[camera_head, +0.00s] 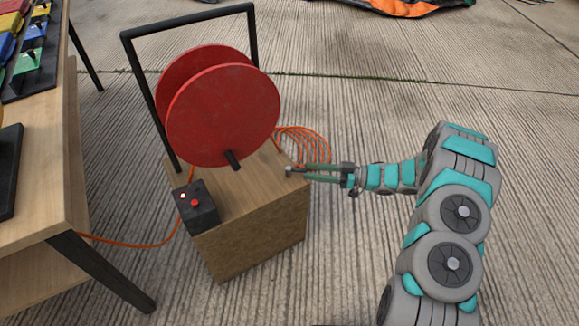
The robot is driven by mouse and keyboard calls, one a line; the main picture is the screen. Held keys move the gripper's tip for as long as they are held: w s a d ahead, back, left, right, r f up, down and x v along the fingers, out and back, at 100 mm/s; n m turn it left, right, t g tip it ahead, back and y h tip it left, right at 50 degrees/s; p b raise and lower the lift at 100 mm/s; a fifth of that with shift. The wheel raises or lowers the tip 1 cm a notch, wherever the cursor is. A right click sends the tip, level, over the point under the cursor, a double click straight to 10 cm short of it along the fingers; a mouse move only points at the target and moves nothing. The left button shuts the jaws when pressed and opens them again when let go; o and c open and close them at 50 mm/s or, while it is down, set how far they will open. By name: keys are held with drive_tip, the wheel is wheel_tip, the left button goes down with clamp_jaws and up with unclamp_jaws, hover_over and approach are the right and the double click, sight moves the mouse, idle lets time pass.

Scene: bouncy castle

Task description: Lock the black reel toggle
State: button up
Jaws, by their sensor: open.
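A red cable reel (222,115) stands in a black frame (143,95) on a wooden box. A short black toggle (232,160) sticks out from the lower front of the red disc. It points down and slightly right. My gripper (289,171) is at the right edge of the box top, to the right of the toggle and apart from it. It points left. It is open and holds nothing that I can see; its fingers look small from here.
The wooden box (252,235) bears a black control box (197,205) with a red button at its front left. An orange cable (312,143) lies coiled behind the box. A wooden table (40,195) stands at the left. The concrete floor on the right is clear beyond my arm.

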sight(291, 168)
drive_tip(key=a, duration=0.7)
drive_tip(key=shift+w+a, duration=0.1)
drive_tip(key=shift+w, duration=0.2)
drive_tip(key=shift+c, duration=0.3)
drive_tip(key=shift+w, duration=0.1)
clamp_jaws()
